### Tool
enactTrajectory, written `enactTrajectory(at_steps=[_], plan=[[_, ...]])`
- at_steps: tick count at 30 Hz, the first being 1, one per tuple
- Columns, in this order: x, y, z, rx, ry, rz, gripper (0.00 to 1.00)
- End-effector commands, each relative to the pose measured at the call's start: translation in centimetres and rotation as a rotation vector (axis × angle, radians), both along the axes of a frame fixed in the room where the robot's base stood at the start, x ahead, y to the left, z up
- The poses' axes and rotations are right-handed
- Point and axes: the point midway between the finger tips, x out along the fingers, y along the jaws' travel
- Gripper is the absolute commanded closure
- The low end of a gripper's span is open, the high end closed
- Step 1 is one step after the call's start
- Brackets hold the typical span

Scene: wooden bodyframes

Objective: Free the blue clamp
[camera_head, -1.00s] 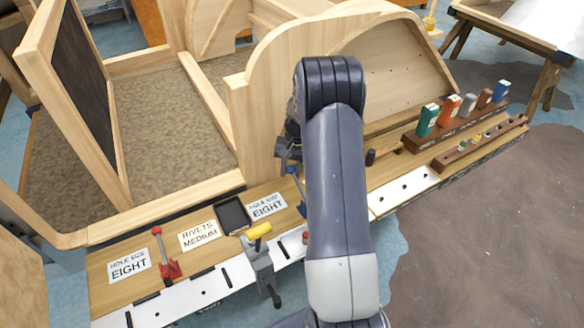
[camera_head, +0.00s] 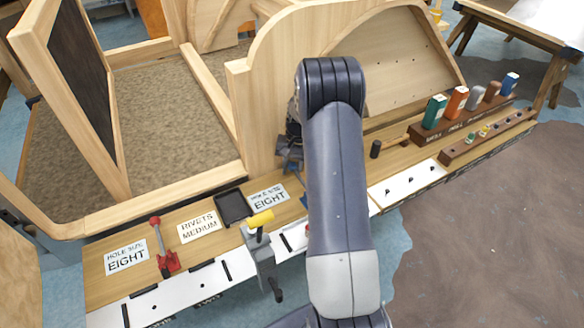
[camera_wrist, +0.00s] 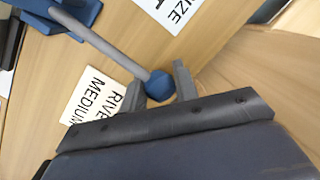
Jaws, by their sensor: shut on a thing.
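The blue clamp (camera_wrist: 62,14) shows at the upper left of the wrist view, with a long grey lever (camera_wrist: 105,45) ending in a blue knob (camera_wrist: 160,86). My gripper (camera_wrist: 158,84) is shut on that knob, with one finger on each side. In the head view, a small blue part of the clamp (camera_head: 303,200) shows left of my arm; the rest is hidden behind it. My gripper (camera_head: 289,155) is partly hidden there too, above the bench.
A red clamp (camera_head: 164,256) and a yellow-handled clamp (camera_head: 259,240) stand on the bench's front edge. A black tray (camera_head: 232,207) lies behind them. A tall wooden frame (camera_head: 262,110) rises behind my gripper. Several coloured boxes stand in a rack (camera_head: 437,132) at right.

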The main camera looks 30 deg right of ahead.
Motion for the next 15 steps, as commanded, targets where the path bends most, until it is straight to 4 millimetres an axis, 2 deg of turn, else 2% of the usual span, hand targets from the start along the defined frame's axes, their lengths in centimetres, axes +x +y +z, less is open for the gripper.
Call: enactTrajectory(at_steps=[6, 7, 13, 15], plan=[[-0.07, 0.04, -0.16, 0.0, 0.002, 0.0, 1.0], [-0.07, 0.04, -0.16, 0.0, 0.002, 0.0, 0.69], [-0.05, 0.02, -0.09, 0.0, 0.001, 0.0, 0.53], [-0.04, 0.01, -0.06, 0.0, 0.001, 0.0, 0.52]])
